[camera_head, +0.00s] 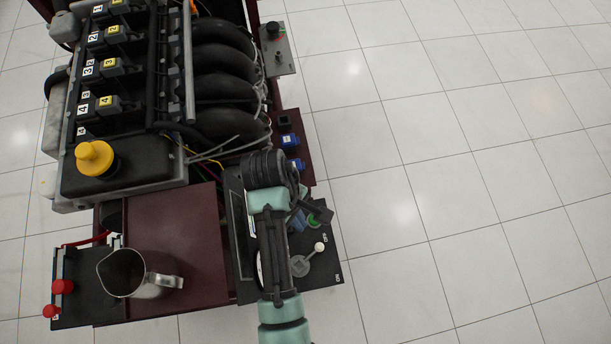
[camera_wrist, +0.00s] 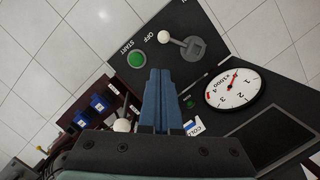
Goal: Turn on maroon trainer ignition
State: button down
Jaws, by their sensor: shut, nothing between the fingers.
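The maroon trainer's dark control panel (camera_head: 329,275) lies below my arm. In the wrist view it carries a green button (camera_wrist: 136,60) marked START and a lever with a white knob (camera_wrist: 164,37) on a grey base (camera_wrist: 195,47). The knob lies beside the word OFF. The lever's knob (camera_head: 319,247) and the green button (camera_head: 313,222) also show in the head view. My gripper (camera_wrist: 160,73) is shut and empty, its blue fingers together over the panel beside the green button. In the head view my arm covers part of the panel, including most of the gauge.
A round gauge (camera_wrist: 233,88) is beside my fingers. Blue connectors (camera_wrist: 98,103) and another white knob (camera_wrist: 122,125) are near the gripper's base. A metal pitcher (camera_head: 124,272) stands on the maroon top (camera_head: 185,220), near the engine. Tiled floor to the right is clear.

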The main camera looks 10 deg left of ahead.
aim_at(307, 260)
jog(key=shift+s+f, duration=0.1)
jog(key=shift+s, duration=0.1)
jog(key=b+x, duration=0.1)
jog(key=x, duration=0.9)
